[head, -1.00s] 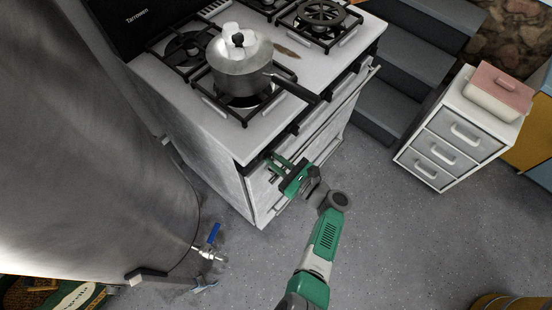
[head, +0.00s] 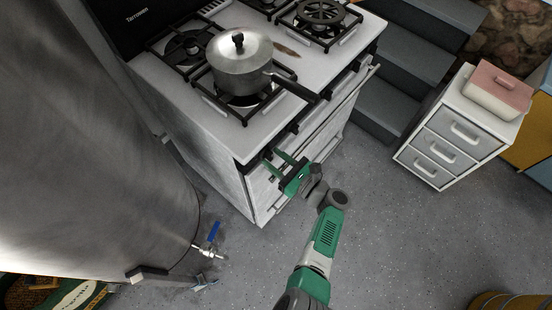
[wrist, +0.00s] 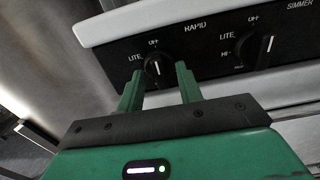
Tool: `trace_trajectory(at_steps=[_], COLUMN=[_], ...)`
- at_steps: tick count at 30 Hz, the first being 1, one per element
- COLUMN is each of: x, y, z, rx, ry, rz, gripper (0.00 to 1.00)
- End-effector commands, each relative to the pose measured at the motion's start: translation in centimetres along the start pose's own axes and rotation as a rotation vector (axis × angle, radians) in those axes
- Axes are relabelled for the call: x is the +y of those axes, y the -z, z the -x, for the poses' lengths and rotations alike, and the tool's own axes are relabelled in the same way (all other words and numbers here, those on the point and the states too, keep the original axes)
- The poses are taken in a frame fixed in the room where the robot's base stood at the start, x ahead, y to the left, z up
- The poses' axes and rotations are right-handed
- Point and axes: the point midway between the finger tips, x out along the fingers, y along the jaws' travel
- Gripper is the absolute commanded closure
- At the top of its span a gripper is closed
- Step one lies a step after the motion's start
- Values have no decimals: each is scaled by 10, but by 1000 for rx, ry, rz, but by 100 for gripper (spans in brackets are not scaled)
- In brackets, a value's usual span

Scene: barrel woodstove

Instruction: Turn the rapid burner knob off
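The black stove panel carries a RAPID label (wrist: 195,28) between two black knobs. The left knob (wrist: 158,68) has OFF above it and LITE to its left; its white mark points roughly up. The right knob (wrist: 262,50) has a white mark near its right side. My gripper (wrist: 158,76) is open, its green fingers either side of the left knob; contact cannot be told.
A lidded metal pot (head: 240,70) sits on the front left burner, its dark handle (head: 296,88) reaching over the front edge. A large steel tank (head: 100,150) with a blue-handled tap (head: 213,233) stands left. A white drawer unit (head: 465,130) stands right. The floor in front is clear.

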Motion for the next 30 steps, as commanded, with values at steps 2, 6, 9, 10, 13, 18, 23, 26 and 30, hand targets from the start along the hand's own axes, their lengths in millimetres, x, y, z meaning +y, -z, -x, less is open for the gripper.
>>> trace_trajectory(at_steps=[2,6,9,10,13,18,23,26,30], x=[0,0,-1,-1,-1,0,0,0,0], y=[0,-1,-2,-3,-2,-1,0,0,0], z=[0,1,12,18,40,68,78,78,78], rx=[0,0,0,1,1,1,0,0,0], ry=[0,0,3,3,4,3,0,0,0], rz=[1,1,1,2,1,0,1,1,1], gripper=[65,65,65,65,65,65,65,65,65])
